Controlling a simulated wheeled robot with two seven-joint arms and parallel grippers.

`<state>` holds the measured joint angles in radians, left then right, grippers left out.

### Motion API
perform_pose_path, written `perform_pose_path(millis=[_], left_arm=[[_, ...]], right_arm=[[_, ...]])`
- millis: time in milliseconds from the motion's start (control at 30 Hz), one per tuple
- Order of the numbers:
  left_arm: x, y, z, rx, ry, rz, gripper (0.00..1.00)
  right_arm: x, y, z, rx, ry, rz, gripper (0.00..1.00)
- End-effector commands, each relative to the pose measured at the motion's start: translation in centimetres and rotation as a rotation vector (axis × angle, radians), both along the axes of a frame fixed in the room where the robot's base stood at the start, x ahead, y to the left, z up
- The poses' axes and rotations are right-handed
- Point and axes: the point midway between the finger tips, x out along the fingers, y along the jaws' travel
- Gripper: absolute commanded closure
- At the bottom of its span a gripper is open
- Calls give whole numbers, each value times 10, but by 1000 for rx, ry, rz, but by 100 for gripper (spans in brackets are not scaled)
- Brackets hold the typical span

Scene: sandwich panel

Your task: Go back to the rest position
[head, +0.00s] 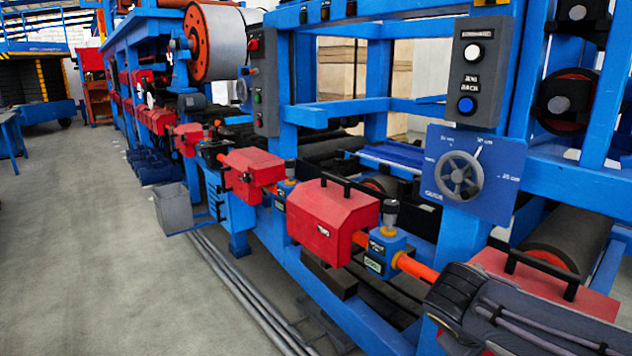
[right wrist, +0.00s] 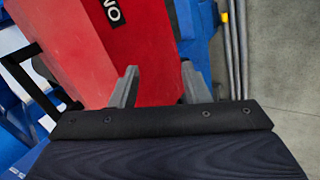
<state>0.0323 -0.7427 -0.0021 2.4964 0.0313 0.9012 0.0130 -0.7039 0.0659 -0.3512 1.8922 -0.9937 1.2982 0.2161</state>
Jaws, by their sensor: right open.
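My right gripper (head: 458,300) comes in from the lower right in the head view, in front of the blue machine frame; its fingers are hard to make out there. In the right wrist view the right gripper (right wrist: 160,84) has its two grey fingers apart with nothing held between them. A red cover (right wrist: 105,45) with a black label lies beyond the fingers, and I cannot tell whether they touch it. My left gripper is not in view.
The floor (head: 90,260) at left is clear.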

Motion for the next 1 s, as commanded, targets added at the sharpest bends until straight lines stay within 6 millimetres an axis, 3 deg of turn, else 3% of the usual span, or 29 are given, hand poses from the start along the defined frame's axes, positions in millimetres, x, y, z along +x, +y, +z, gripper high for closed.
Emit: perform_pose_path(millis=[33, 100, 233, 400, 667, 700, 1000], left_arm=[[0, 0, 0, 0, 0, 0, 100], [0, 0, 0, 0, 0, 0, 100], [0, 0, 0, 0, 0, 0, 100], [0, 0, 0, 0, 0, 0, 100], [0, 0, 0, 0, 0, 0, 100], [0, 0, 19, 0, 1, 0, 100], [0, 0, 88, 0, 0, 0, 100]], right_arm=[[-31, -11, -20, 148, 31, -41, 58], [-68, -7, -40, 347, 50, -82, 58], [-120, 13, -59, 628, 25, -151, 58], [-157, 40, -67, 860, -53, -233, 58], [-186, 70, -74, 1076, -205, -352, 58], [-184, 71, -54, 1075, -197, -345, 58], [-184, 70, 16, 1072, -191, -341, 58]])
